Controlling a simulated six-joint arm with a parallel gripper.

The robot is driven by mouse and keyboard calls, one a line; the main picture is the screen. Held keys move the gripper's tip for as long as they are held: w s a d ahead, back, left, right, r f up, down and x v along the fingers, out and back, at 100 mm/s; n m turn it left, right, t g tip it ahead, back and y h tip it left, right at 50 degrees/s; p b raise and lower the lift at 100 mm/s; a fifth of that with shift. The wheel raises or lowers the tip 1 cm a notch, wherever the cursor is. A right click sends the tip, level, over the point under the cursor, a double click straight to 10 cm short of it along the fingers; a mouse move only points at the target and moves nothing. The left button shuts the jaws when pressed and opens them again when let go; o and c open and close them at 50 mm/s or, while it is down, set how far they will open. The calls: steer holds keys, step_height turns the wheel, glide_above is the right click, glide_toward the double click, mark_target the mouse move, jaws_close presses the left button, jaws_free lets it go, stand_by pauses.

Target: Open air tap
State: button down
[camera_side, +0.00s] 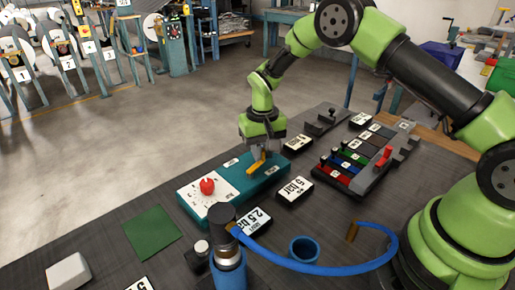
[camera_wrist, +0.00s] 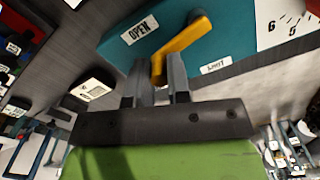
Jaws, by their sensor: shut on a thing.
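The air tap is a yellow lever (camera_side: 256,164) on a teal box (camera_side: 235,183), near the middle of the side view. In the wrist view the yellow lever (camera_wrist: 187,42) is bent, with one end on the teal box (camera_wrist: 112,47) and the other between my fingers. An "OPEN" label (camera_wrist: 140,30) is on the box to the left of the lever, and a second label (camera_wrist: 214,66) lies below right. My gripper (camera_side: 259,150) points down over the box. In the wrist view my gripper (camera_wrist: 157,80) is shut on the lever's end.
A red knob (camera_side: 207,186) sits on the box's white dial panel. Black "bar" blocks (camera_side: 294,190) lie beside the box. A rack of coloured levers (camera_side: 362,158) stands to the right. A blue bottle with a hose (camera_side: 229,262) and blue cup (camera_side: 303,249) stand in front.

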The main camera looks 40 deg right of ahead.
steer(key=shift+s+d+m, duration=0.1)
steer(key=shift+s+m, duration=0.35)
steer(key=shift+m, duration=0.65)
steer(key=shift+s, duration=0.1)
steer(key=c, duration=1.1)
jaws_free()
steer(key=shift+r, duration=0.1)
step_height(320, 180, up, 10)
steer(key=shift+f, duration=0.1)
